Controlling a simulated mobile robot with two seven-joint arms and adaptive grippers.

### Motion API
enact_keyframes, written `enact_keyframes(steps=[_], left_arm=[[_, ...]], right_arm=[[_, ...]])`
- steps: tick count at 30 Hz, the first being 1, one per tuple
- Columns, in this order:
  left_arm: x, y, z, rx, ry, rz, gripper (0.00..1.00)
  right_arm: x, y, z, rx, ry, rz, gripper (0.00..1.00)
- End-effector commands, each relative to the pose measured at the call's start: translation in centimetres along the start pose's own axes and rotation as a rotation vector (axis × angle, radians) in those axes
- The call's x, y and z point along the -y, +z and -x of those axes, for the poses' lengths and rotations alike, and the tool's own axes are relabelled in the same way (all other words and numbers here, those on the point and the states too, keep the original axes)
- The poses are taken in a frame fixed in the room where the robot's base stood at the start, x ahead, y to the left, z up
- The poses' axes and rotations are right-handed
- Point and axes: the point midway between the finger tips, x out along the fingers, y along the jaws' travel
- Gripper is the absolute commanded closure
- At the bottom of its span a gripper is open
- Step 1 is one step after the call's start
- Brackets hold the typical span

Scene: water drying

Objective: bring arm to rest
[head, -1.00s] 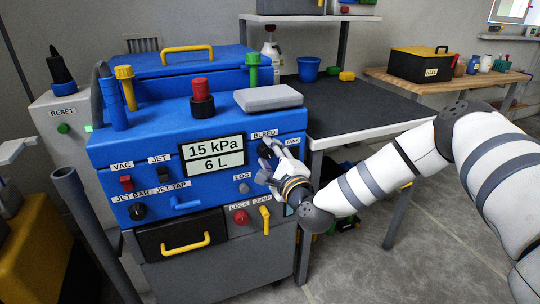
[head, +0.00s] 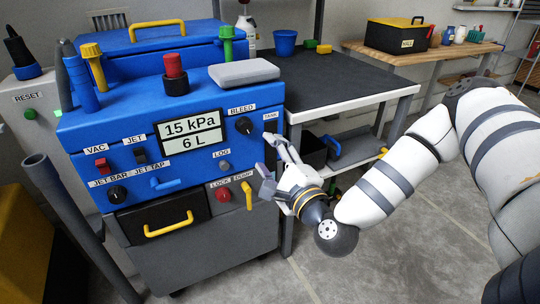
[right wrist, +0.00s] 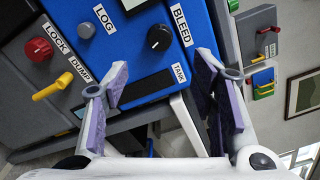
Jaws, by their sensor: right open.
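My right arm (head: 385,187) comes in from the right in the head view. Its right gripper (head: 267,157) is open and empty, just off the right front corner of the blue machine (head: 130,117). In the right wrist view the fingers (right wrist: 162,70) stand apart with nothing between them. The black BLEED knob (head: 244,125) is above and left of the fingers in the head view, clear of them; it also shows beyond the fingertips in the right wrist view (right wrist: 160,38). The display reads 15 kPa and 6 L. My left gripper is not seen.
A dark-topped table (head: 330,82) with a lower shelf stands right of the machine, behind my arm. The yellow DUMP handle (head: 247,195) and red LOCK knob (head: 222,195) are left of the gripper. Open grey floor (head: 340,275) lies below the arm.

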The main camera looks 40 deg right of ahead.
Motion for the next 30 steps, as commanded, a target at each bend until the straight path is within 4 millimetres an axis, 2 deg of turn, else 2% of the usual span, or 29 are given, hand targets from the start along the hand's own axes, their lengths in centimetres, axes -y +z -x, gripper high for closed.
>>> enact_keyframes(steps=[11, 14, 16, 17, 18, 20, 21, 23, 24, 25, 27, 30], left_arm=[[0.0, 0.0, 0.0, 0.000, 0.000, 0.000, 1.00], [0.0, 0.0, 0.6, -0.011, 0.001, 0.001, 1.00], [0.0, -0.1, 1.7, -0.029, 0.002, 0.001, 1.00], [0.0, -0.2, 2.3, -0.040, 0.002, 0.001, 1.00], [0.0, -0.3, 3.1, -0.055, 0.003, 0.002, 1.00], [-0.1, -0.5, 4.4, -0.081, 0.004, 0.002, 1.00], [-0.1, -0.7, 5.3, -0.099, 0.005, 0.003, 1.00], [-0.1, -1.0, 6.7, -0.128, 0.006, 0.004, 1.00], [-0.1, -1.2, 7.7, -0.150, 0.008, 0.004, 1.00], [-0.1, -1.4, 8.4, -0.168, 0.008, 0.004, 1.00], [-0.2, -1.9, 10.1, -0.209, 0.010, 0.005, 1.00], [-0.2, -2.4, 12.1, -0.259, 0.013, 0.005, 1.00]], right_arm=[[-0.1, 0.0, 0.0, 0.001, 0.003, 0.002, 0.48], [-2.2, 1.2, 0.8, 0.029, 0.092, 0.063, 0.48], [-6.0, 3.0, 3.0, 0.087, 0.254, 0.183, 0.48], [-8.1, 3.8, 4.4, 0.124, 0.342, 0.254, 0.48], [-10.9, 4.6, 6.9, 0.183, 0.470, 0.359, 0.48], [-14.7, 5.4, 11.5, 0.288, 0.661, 0.524, 0.48], [-16.7, 5.4, 14.9, 0.366, 0.782, 0.635, 0.48], [-18.8, 4.9, 20.4, 0.497, 0.959, 0.803, 0.48], [-19.5, 4.2, 24.2, 0.593, 1.071, 0.917, 0.48], [-19.7, 3.5, 27.0, 0.668, 1.152, 0.999, 0.48], [-19.1, 1.4, 32.7, 0.838, 1.318, 1.179, 0.48], [-17.0, -1.7, 38.6, 1.050, 1.500, 1.378, 0.48]])
